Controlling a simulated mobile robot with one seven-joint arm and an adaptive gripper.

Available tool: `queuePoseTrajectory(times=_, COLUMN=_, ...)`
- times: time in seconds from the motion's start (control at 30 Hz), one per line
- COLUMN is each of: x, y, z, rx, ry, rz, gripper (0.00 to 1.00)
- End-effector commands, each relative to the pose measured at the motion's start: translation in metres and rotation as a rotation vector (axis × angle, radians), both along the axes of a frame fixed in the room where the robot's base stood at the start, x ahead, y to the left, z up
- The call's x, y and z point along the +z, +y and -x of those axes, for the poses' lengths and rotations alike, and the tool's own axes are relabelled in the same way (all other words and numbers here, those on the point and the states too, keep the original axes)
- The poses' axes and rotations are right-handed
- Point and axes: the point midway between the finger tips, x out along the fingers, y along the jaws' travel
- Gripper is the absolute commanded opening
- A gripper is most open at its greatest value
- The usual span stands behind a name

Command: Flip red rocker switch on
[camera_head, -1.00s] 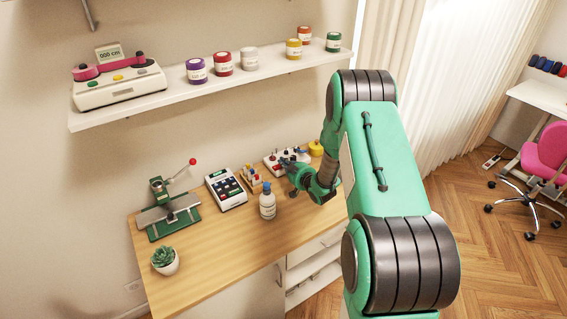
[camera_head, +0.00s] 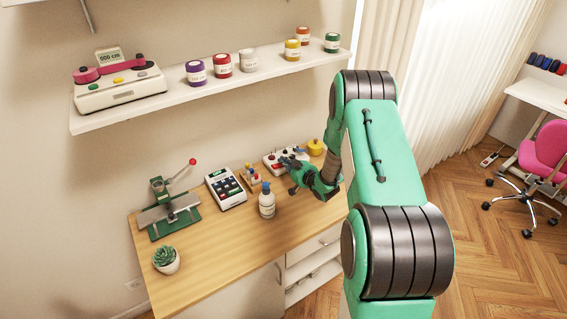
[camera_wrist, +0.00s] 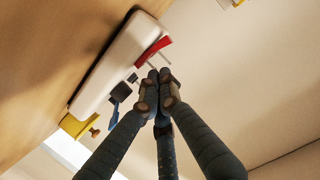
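The red rocker switch (camera_wrist: 152,48) shows in the wrist view on a white control panel (camera_wrist: 112,62). The switch stands out from the panel's face, just above and left of my fingertips. My gripper (camera_wrist: 157,80) has its dark fingers drawn together at the tips, with nothing visible between them. The tips look close to the switch; I cannot tell whether they touch it. In the head view the white panel (camera_head: 272,164) sits at the back right of the desk, and my gripper (camera_head: 286,162) is in front of it, partly hiding it.
Black and blue controls (camera_wrist: 122,92) sit beside the switch. A yellow object (camera_wrist: 74,126) is beyond the panel. On the desk (camera_head: 225,251) stand a spray bottle (camera_head: 267,204), a keypad device (camera_head: 226,189), a green press (camera_head: 172,212) and a plant (camera_head: 166,260). The desk's front is clear.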

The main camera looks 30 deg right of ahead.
Motion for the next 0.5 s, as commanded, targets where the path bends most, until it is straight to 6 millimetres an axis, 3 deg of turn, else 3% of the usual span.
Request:
queuePoseTrajectory(times=0.27, x=0.038, y=-0.006, z=0.0, rx=-0.001, ry=-0.002, rz=-0.001, gripper=0.0)
queuePoseTrajectory(times=0.5, x=0.044, y=-0.008, z=0.046, rx=-0.003, ry=0.0, rz=-0.001, gripper=0.0)
